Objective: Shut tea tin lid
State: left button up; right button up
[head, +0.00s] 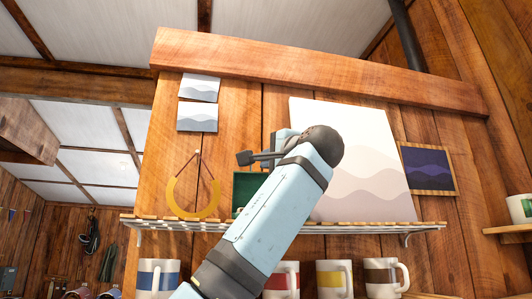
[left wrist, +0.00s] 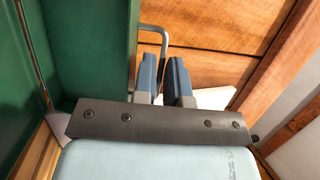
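The green tea tin (head: 244,186) stands on the slatted shelf, partly hidden behind my left arm. In the left wrist view its green panels (left wrist: 90,45) fill the left side, close beside the fingers. A bent grey metal bar (left wrist: 154,27) sticks out from the green edge and runs down to the fingers. My left gripper (head: 250,157) is in front of the wall, just above the tin; its two blue-grey fingers (left wrist: 162,80) are a small gap apart. I cannot tell if they grip the bar or how far the lid stands open. My right gripper is out of view.
A gold horseshoe (head: 191,207) hangs left of the tin. A large pale picture (head: 370,160) stands at the right of the shelf (head: 365,228). Several striped mugs (head: 386,278) are below it. A dark framed picture (head: 427,169) is farther right.

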pick_arm(q)
jog(key=shift+w+a+r, duration=0.2)
jog(key=shift+w+a, duration=0.2)
jog(key=shift+w, duration=0.2)
jog(key=shift+w+a, duration=0.1)
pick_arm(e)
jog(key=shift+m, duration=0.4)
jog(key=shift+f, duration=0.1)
pick_arm(q)
grip_shut()
jog(key=shift+a+f, duration=0.1)
jog(key=shift+f, duration=0.05)
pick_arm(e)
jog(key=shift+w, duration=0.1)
